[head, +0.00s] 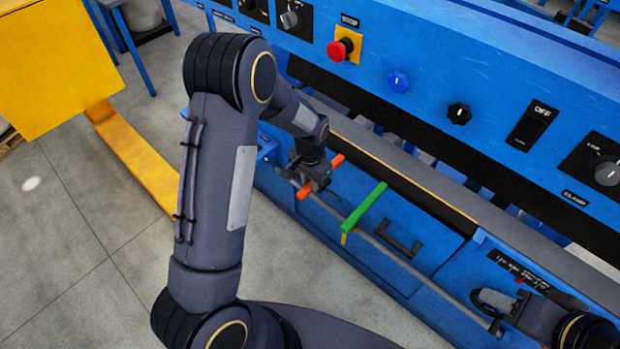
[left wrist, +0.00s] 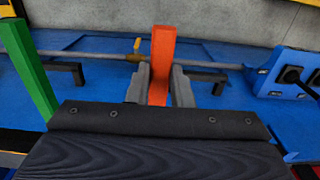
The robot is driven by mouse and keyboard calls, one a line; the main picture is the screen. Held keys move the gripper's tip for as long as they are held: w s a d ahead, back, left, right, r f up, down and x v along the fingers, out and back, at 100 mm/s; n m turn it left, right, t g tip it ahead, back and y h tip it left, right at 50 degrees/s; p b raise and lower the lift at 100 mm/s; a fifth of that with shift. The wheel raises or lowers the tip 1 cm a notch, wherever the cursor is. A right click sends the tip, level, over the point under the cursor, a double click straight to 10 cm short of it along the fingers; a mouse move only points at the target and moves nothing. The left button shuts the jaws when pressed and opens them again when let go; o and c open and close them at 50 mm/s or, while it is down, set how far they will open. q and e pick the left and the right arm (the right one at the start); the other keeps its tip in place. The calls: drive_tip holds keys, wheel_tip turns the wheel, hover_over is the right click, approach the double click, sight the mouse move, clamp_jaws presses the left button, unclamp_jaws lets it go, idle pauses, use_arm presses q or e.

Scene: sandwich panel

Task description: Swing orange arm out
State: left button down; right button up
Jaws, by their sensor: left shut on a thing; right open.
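The orange arm (head: 337,160) is a short bar at the front of the blue machine, partly hidden by my left gripper (head: 313,178) in the head view. In the left wrist view the orange arm (left wrist: 161,62) stands between the two grey fingers of my left gripper (left wrist: 161,88), which is shut on it. A grey rod (left wrist: 95,54) runs across behind it, with a small yellow piece (left wrist: 137,46) beside the orange arm. My right gripper (head: 490,311) is at the lower right by the machine's front, open and apart from the orange arm.
A green bar (head: 364,209) sticks out right of the orange arm. A dark handle (head: 400,242) is on the blue front panel. Above are a red stop button (head: 338,50) and several knobs. A yellow frame (head: 135,155) stands at left. The grey floor (head: 80,255) before the machine is clear.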

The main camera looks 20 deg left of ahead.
use_arm(q)
drive_tip(key=shift+r, duration=0.15)
idle(0.3)
drive_tip(key=c, duration=1.3)
unclamp_jaws()
drive_tip(key=shift+w+r, duration=0.1)
drive_tip(key=shift+r, duration=3.8)
